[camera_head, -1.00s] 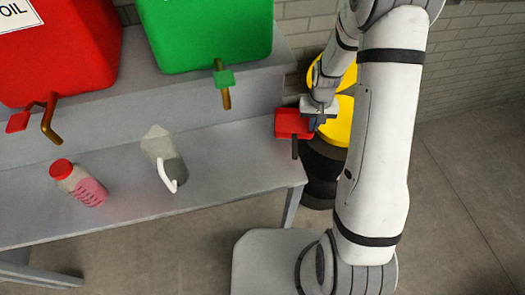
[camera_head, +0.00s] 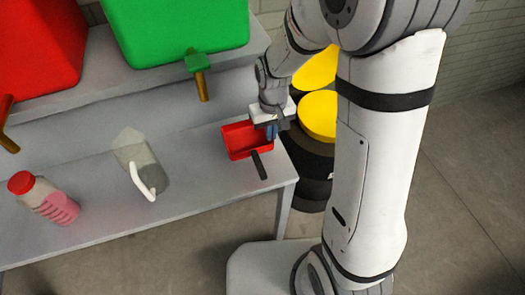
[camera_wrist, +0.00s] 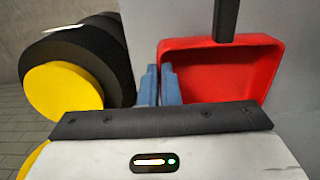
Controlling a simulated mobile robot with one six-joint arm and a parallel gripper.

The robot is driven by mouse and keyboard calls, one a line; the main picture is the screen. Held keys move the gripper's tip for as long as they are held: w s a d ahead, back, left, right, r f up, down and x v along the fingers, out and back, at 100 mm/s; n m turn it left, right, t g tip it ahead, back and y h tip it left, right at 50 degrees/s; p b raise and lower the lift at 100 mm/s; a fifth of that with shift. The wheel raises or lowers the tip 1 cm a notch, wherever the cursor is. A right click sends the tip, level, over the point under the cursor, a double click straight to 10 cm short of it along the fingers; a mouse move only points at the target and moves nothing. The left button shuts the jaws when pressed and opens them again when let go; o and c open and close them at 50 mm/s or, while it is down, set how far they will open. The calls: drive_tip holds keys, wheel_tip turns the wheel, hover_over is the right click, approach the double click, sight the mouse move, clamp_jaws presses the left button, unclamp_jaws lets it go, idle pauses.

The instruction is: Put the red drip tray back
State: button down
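The red drip tray (camera_head: 235,143) is a shallow open box with a dark handle (camera_head: 259,166). It is at the right end of the grey bench, upright, handle toward the front edge; I cannot tell if it fully rests on the bench. My gripper (camera_head: 272,131) is at the tray's right wall. In the wrist view the tray (camera_wrist: 235,45) lies right of my blue fingers (camera_wrist: 159,85). One finger is outside its wall and one inside, close together, and they appear shut on the wall.
A clear jug with white handle (camera_head: 145,183) and a red-capped bottle with pink liquid (camera_head: 45,200) stand left on the bench (camera_head: 200,190). Green (camera_head: 175,30) and red (camera_head: 35,45) tanks with spouts are behind. Black, yellow-topped drums (camera_head: 318,115) stand right of the bench.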

drive_tip(key=shift+f, duration=3.4)
drive_tip(key=shift+f, duration=0.25)
drive_tip(key=c, duration=1.6)
unclamp_jaws()
drive_tip(key=shift+r, duration=0.1)
drive_tip(key=shift+c, duration=0.2)
